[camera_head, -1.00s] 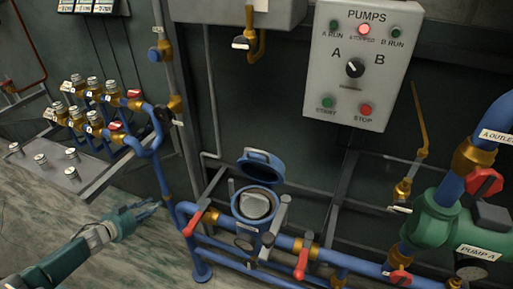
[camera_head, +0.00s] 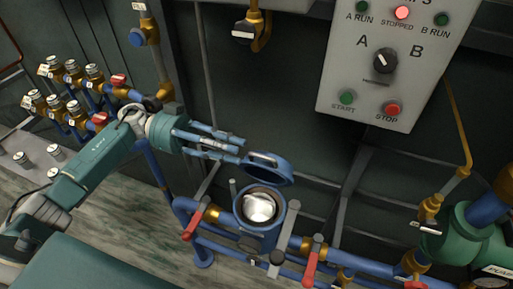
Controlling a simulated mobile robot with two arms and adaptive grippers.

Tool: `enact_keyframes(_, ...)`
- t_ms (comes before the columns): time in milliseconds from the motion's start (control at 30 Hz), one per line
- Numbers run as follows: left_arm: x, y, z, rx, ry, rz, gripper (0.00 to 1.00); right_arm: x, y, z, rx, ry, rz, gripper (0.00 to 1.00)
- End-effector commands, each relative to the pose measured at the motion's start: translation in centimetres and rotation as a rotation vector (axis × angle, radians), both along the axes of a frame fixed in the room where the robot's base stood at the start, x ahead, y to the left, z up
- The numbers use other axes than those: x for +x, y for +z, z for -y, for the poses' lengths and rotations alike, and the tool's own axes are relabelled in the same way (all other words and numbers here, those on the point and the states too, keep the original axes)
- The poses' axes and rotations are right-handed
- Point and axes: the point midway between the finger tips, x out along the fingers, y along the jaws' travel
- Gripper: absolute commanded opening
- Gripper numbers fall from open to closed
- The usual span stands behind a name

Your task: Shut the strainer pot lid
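The strainer pot (camera_head: 270,236) is a blue round body set in the blue pipe run, low in the middle. Its mouth is uncovered and shows a pale metallic strainer (camera_head: 258,207) inside. Its blue round lid (camera_head: 272,176) stands raised and tilted back behind the mouth. My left gripper (camera_head: 241,150) reaches in from the left, its fingers extended, spread apart and empty. The fingertips are just left of and behind the raised lid, close to its rim; I cannot tell whether they touch it. My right gripper is not in view.
Red-handled valves flank the pot, one left (camera_head: 194,222) and one right (camera_head: 311,266). A grey swing-bolt-like bar (camera_head: 285,231) stands right of the pot. The pump control panel (camera_head: 385,75) hangs above right. Gold-and-blue valve fittings (camera_head: 72,85) stand at the left.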

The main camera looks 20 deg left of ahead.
Motion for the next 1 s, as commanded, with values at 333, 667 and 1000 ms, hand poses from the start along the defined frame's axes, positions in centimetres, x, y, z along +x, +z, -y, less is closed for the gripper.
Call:
enact_keyframes(333, -0.2, 0.1, 5.8, -0.002, 0.002, -0.002, 0.27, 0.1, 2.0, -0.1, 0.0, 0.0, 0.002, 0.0)
enact_keyframes(667, -0.2, -0.1, 6.8, 0.0, 0.003, -0.001, 0.27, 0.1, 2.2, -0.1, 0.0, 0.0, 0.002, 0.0)
enact_keyframes(1000, -0.2, 0.0, 6.7, -0.001, 0.004, 0.0, 0.0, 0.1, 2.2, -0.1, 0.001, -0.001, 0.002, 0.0)
